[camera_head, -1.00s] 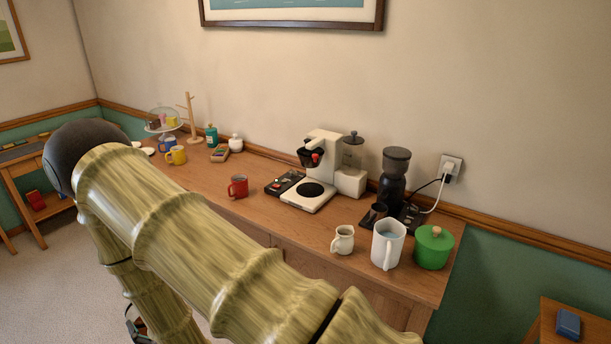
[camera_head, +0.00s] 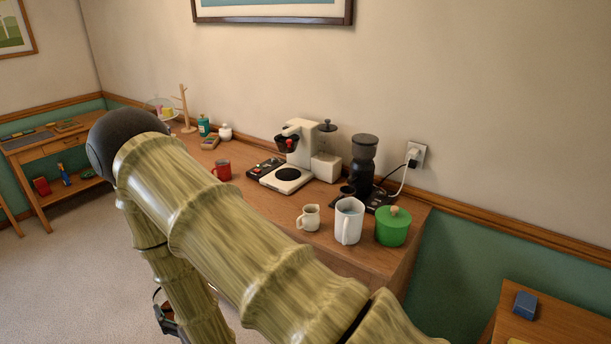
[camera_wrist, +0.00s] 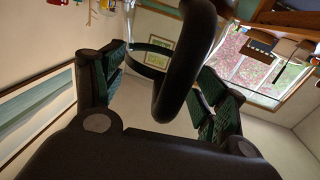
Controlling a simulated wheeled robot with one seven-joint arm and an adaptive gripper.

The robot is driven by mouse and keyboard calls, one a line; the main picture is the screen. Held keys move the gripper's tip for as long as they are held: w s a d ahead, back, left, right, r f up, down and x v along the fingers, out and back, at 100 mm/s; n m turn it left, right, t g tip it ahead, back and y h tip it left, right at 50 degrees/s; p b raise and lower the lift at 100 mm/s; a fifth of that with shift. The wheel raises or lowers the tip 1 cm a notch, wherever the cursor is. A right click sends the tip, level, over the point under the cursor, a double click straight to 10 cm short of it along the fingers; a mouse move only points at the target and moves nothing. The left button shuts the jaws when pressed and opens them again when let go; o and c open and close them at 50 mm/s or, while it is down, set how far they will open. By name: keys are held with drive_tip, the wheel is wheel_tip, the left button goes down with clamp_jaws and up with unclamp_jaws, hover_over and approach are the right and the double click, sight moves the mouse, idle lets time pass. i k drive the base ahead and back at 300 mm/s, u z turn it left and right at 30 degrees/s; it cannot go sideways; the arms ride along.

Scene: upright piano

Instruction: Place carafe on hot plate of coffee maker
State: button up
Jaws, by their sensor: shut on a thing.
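The white coffee maker (camera_head: 325,166) stands on the wooden sideboard against the wall. Its round black hot plate (camera_head: 288,174) is bare. In the wrist view, my gripper (camera_wrist: 158,88) is shut on the carafe by its thick black loop handle (camera_wrist: 182,75). A dark band and some clear glass show beyond the handle, but most of the carafe is out of view. In the head view, a small part of my gripper (camera_head: 166,315) shows low beside my arm, well below and left of the coffee maker. The carafe cannot be made out there.
A black grinder (camera_head: 363,160), white pitcher (camera_head: 349,220), small cream jug (camera_head: 309,218) and green lidded pot (camera_head: 393,228) stand right of the coffee maker. A red mug (camera_head: 222,170) stands left. My arm hides part of the sideboard's front. Open carpet (camera_head: 60,270) lies left.

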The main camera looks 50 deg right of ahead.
sight(284, 176)
drive_tip(key=z, duration=0.95)
